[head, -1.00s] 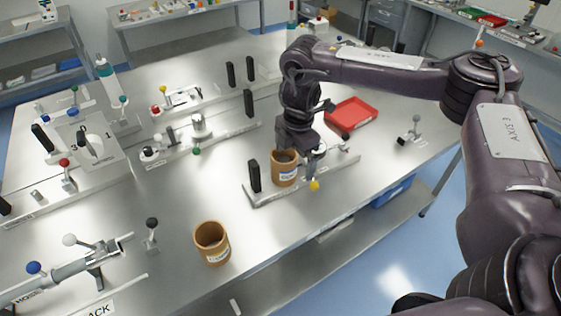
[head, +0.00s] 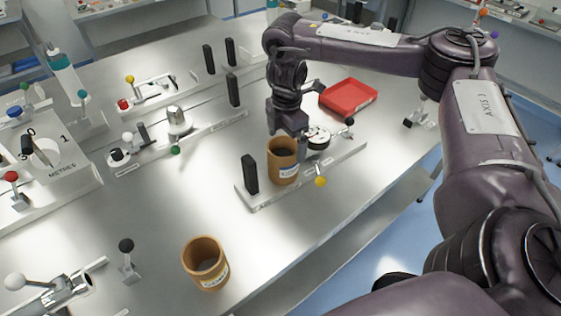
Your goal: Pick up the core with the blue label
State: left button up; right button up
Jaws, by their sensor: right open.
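A brown cardboard core (head: 283,168) with a blue-edged label low on its front stands upright on a metal fixture bar (head: 335,158). A second brown core (head: 205,264), with a pale label whose colour is hard to tell, stands upright on the bench at the front. My right gripper (head: 290,130) points down just behind and above the rim of the core on the bar. It is open, with nothing seen in it. Its fingertips are partly unclear, so I cannot tell whether it touches the core. My left gripper is out of view.
A black upright block (head: 249,174) stands left of the core on the bar. A round white-and-dark dial (head: 318,138) and a yellow knob (head: 320,181) are to its right. A red tray (head: 348,98) lies behind.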

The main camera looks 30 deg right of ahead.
aim_at(283, 153)
jog(key=shift+s+f, duration=0.2)
jog(key=shift+f, duration=0.65)
jog(key=shift+w+a+f+p, duration=0.1)
jog(key=shift+f+p, duration=0.05)
jog(key=shift+f, duration=0.6)
jog(key=shift+w+a+f+p, duration=0.1)
jog(key=shift+w+f, duration=0.05)
jog(key=shift+f, duration=0.65)
jog(key=shift+w+a+f+p, duration=0.1)
jog(key=shift+f+p, duration=0.05)
jog(key=shift+f, duration=0.6)
jog(key=c, duration=1)
jog(key=shift+r, duration=0.1)
jog(key=shift+c, duration=0.2)
